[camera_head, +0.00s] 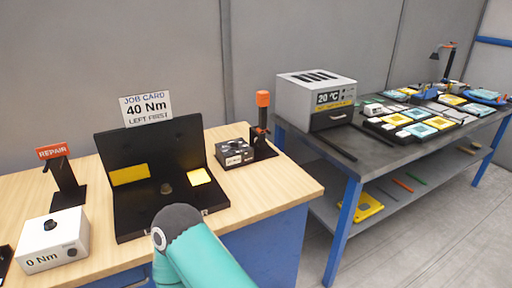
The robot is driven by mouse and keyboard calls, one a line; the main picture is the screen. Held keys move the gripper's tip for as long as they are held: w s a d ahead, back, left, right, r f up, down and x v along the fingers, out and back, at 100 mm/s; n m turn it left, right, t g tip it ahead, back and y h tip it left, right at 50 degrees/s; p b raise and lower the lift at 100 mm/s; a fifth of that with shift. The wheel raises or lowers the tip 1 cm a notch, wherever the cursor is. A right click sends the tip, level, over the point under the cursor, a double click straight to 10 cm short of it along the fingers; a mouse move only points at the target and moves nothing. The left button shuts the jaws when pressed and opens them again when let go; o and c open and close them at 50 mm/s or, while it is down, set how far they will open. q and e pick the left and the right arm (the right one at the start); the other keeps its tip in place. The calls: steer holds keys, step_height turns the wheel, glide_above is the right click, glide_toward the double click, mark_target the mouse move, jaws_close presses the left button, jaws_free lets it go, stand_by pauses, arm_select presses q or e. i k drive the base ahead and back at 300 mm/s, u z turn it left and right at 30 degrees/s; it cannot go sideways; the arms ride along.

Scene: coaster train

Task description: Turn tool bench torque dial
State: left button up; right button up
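A white box (54,243) reading "0 Nm" sits at the front left of the wooden bench. It has a dark knob (50,225) on top and a small dark round part (72,252) low on its front. A job card (146,107) reads "40 Nm LEFT FIRST". It stands behind a black open fixture (147,146) with a yellow block (130,174) at left, a yellow block (199,177) at right and a dark round part between them. A teal link of my arm covers the fixture's front. Neither gripper shows.
A red "REPAIR" sign (53,149) tops a black stand behind the white box. A small black box (235,153) and an orange-topped tool (262,115) in a black holder stand at right. A grey table (348,148) beside the bench carries a "20 °C" oven (316,98) and several trays.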

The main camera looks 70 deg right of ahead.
mark_target(235, 145)
steer(key=z, duration=0.05)
steer(key=k, duration=1.75)
steer(key=z, duration=0.8)
steer(key=i, duration=1.05)
steer(key=u, duration=0.05)
